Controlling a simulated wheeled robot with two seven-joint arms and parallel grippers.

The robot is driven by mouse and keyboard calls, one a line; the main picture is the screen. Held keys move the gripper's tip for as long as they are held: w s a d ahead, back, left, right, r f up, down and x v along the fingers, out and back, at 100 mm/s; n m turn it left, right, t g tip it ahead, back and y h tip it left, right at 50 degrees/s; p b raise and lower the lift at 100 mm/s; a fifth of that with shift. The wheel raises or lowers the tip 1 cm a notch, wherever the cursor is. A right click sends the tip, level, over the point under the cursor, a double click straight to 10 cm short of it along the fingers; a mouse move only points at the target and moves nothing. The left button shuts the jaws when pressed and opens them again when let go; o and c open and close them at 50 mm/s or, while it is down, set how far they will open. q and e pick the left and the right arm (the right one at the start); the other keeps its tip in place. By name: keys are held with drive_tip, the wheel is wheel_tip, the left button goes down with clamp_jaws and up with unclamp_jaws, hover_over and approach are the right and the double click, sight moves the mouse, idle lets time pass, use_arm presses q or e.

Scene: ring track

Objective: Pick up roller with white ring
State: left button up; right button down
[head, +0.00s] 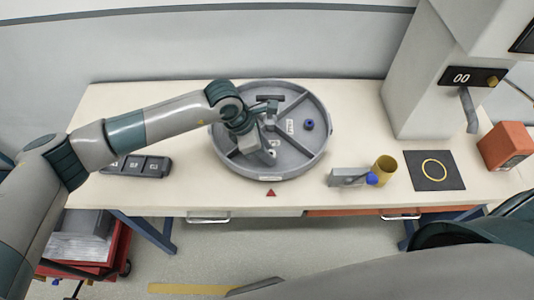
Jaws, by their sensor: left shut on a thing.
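A round grey tray (312,158) with raised dividers stands on the table. My left arm reaches over it from the left, and my left gripper (268,154) is down in its front compartment. The gripper is shut on a small roller with a pale ring (272,153), mostly hidden by the fingers. A dark roller (270,98) lies in the back compartment. A roller with a blue ring (309,125) stands in the right compartment. My right arm shows at the bottom right, but its gripper is out of view.
On the table (230,195) are a dark button box (145,166), a grey block with a blue end (348,178), a yellow cup (384,168), a black mat with a yellow ring (434,170) and an orange box (505,146). A grey machine (415,95) stands at the back right.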

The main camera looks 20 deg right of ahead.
use_arm(q)
wheel_tip(320, 180, up, 2)
drive_tip(key=shift+b, duration=0.75)
drive_tip(key=s+d+r+b, duration=0.5)
drive_tip(key=s+d+r, duration=0.2)
drive_tip(key=s, duration=0.2)
drive_tip(key=shift+s+r, duration=0.2)
drive_tip(key=shift+r, duration=0.2)
